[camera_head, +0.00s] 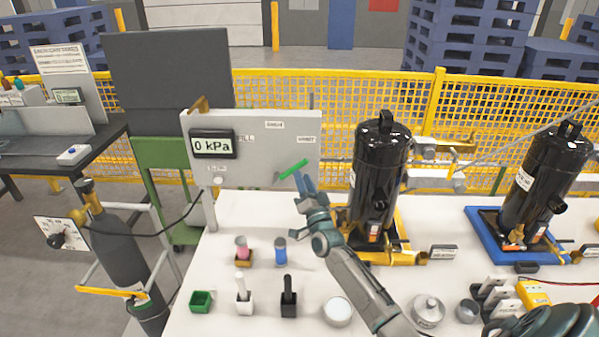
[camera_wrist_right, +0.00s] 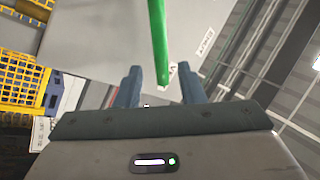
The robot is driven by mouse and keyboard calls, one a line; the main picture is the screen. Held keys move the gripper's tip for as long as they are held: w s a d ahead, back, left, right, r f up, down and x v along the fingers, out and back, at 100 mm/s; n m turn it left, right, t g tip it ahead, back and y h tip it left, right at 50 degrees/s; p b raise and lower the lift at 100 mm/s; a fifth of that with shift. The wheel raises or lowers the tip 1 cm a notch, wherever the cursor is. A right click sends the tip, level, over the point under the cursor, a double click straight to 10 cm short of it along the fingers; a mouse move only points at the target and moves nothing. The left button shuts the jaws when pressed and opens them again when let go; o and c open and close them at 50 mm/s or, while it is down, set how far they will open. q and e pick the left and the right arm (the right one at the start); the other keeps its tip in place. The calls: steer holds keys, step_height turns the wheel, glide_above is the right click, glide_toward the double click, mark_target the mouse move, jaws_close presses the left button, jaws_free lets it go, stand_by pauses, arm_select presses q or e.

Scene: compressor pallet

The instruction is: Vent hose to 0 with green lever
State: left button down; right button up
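The green lever (camera_head: 293,170) is on the grey gauge panel (camera_head: 262,160), tilted up to the right. The panel's display (camera_head: 213,145) reads 0 kPa. My right gripper (camera_head: 306,183) is just below and beside the lever. In the right wrist view the lever (camera_wrist_right: 159,45) hangs down, its end near the gap between the two spread fingers (camera_wrist_right: 158,80). The fingers are open, with clear space on both sides of the lever, and I see no contact. The lever's pivot is not clear. A dark hose (camera_head: 170,228) runs from the panel to a grey cylinder (camera_head: 115,250). My left gripper is out of view.
A black compressor (camera_head: 380,170) stands on a yellow base right of my right arm, and another (camera_head: 545,180) on a blue base. The white table (camera_head: 225,265) holds small cups, brushes and tins at its front. A yellow mesh fence (camera_head: 270,95) is behind.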

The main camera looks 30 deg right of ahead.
steer(key=v, duration=0.5)
steer(key=shift+s+f+b, duration=0.1)
steer(key=shift+s+b, duration=0.25)
